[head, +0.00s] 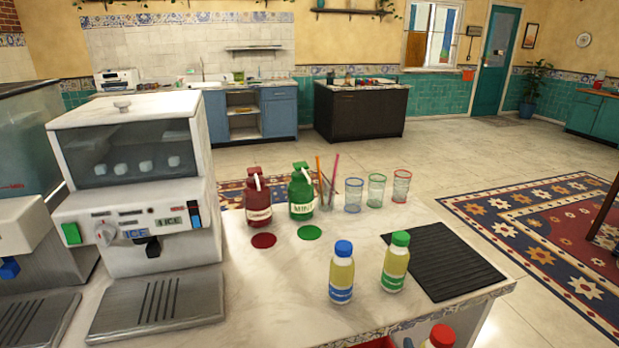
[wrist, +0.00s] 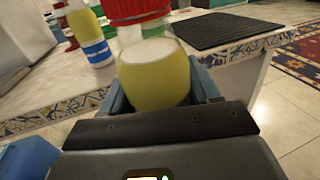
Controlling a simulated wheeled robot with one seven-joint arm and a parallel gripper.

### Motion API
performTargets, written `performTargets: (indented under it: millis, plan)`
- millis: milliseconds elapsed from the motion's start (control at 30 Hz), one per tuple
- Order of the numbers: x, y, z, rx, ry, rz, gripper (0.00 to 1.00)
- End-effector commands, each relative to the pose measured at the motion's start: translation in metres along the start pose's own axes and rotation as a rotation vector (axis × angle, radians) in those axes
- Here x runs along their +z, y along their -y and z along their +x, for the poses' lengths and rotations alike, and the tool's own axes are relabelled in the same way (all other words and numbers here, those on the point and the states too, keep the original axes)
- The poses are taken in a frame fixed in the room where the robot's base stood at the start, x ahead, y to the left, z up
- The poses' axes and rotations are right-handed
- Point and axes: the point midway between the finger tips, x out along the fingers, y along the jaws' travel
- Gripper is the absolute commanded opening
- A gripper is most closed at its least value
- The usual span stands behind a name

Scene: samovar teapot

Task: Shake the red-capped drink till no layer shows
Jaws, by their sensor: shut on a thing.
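The red-capped drink (wrist: 158,82) fills the middle of the wrist view, held cap up between the fingers of my gripper (wrist: 161,92). Its ribbed red cap is at the top of that view. A pale zone shows at the neck and shoulder, above the yellow lower part; I cannot tell whether it is a separate layer. Its lower end is hidden behind my gripper. In the head view the red cap (head: 441,335) shows at the bottom edge, in front of the counter's front edge, with most of the bottle cut off.
A blue-capped bottle (head: 342,272) and a green-capped bottle (head: 395,262) stand on the counter, beside a black ribbed mat (head: 445,265). Behind are red and green pump bottles (head: 302,192) and several glasses (head: 376,190). An ice machine (head: 135,180) stands left. Open floor lies right.

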Motion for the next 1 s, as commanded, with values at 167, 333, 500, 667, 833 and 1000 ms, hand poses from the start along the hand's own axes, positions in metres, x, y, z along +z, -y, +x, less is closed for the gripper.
performTargets:
  millis: [167, 333, 500, 667, 833, 1000]
  plan:
    - [-0.006, 0.000, 0.000, 0.000, 0.000, 0.000, 0.21]
    - [-0.029, 0.000, 0.000, 0.000, 0.001, 0.000, 0.21]
    - [-0.045, 0.000, 0.000, 0.000, 0.000, 0.000, 0.21]
    - [-0.037, 0.000, 0.000, -0.001, 0.001, 0.000, 0.21]
    - [-0.014, 0.000, 0.000, 0.001, 0.001, -0.001, 0.21]
    - [0.005, 0.000, 0.000, 0.000, 0.001, -0.001, 0.21]
